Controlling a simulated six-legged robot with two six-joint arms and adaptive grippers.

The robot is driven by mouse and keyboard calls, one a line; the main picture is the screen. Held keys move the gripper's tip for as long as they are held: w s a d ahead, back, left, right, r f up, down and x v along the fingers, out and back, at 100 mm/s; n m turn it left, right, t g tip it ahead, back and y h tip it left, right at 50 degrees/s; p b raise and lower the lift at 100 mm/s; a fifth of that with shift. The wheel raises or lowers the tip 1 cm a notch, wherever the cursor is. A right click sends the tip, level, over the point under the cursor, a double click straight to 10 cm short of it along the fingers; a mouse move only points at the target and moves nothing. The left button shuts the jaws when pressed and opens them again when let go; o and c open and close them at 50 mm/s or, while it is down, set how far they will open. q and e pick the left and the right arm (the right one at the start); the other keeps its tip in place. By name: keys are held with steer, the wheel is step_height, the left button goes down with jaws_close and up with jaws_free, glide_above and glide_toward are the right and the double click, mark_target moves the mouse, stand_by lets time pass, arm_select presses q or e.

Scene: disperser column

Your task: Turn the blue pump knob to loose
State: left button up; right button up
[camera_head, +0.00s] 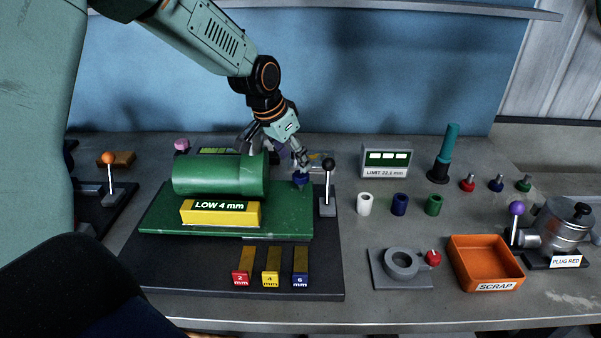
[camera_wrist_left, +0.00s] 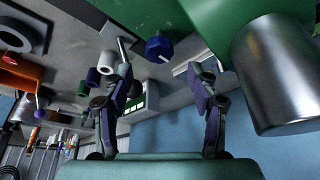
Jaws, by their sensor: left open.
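The blue pump knob (camera_head: 301,179) sits at the right end of the green pump base (camera_head: 160,222). It also shows in the left wrist view as a dark blue ribbed knob with a pale mark (camera_wrist_left: 158,48). In the left wrist view the gripper's fingers (camera_wrist_left: 158,85) are spread wide and empty. The knob is beyond the fingertips, roughly centred on the gap and apart from both. My right gripper is not in view.
A black-balled lever (camera_head: 328,182) stands close right of the knob. A yellow LOW 4 mm block (camera_head: 220,213) is in front of the cylinder. White, blue and green sleeves, a grey ring fixture (camera_head: 385,280) and an orange SCRAP tray (camera_head: 482,240) are to the right.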

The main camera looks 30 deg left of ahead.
mark_target(301, 174)
arm_select(q)
steer(key=x, duration=0.5)
steer(key=shift+f+b, duration=0.25)
steer(key=shift+b, duration=0.1)
steer(key=shift+r, duration=0.1)
steer(key=shift+c, duration=0.4)
steer(key=c, duration=1.1)
